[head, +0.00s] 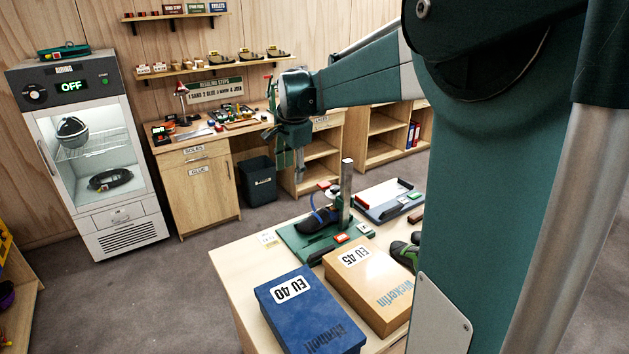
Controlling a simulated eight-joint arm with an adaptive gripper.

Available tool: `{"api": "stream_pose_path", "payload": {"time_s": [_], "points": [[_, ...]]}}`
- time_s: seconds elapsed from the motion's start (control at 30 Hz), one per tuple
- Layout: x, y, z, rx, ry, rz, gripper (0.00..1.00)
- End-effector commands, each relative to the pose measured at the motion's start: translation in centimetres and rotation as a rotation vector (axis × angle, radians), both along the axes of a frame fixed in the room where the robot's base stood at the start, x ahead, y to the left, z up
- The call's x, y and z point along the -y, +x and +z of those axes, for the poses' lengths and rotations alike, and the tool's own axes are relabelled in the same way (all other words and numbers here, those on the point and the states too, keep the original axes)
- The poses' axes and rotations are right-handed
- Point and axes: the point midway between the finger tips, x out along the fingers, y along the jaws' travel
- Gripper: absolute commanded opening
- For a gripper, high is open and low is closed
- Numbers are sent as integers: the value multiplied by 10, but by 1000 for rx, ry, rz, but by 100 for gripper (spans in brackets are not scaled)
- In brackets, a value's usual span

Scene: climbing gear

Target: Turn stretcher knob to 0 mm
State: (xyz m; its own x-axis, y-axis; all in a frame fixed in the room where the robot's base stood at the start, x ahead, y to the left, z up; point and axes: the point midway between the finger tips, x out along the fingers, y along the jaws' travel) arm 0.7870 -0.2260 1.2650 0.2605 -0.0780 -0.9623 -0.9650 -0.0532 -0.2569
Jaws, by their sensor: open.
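A green stretcher-like device (297,241) sits on the light wooden table. It has an upright metal post (346,185), and a dark shoe with a blue strap (316,220) is on it. Small red and white parts show on its base. I cannot make out which part is the stretcher knob, nor any mm reading. My gripper (299,174) points down above and slightly left of the device, apart from it, at the end of my green arm. Its fingers are small in the picture; it is open, with nothing seen between them.
A blue EU 40 box (310,318) and a tan EU 45 box (372,285) stand in front of the device. A grey tray-like device (388,198) and green-black shoes (403,253) are to its right. A drying cabinet (95,160) reading OFF and a workbench (190,190) stand behind.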

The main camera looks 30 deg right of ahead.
Motion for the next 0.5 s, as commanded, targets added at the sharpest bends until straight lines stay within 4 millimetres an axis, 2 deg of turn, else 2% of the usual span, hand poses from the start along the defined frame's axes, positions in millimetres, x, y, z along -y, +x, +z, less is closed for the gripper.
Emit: {"api": "stream_pose_path", "payload": {"time_s": [0.1, 0.5], "points": [[20, 19, -3, -12, 22, -79, 43], [85, 70, -25, -54, 89, -350, 43]]}}
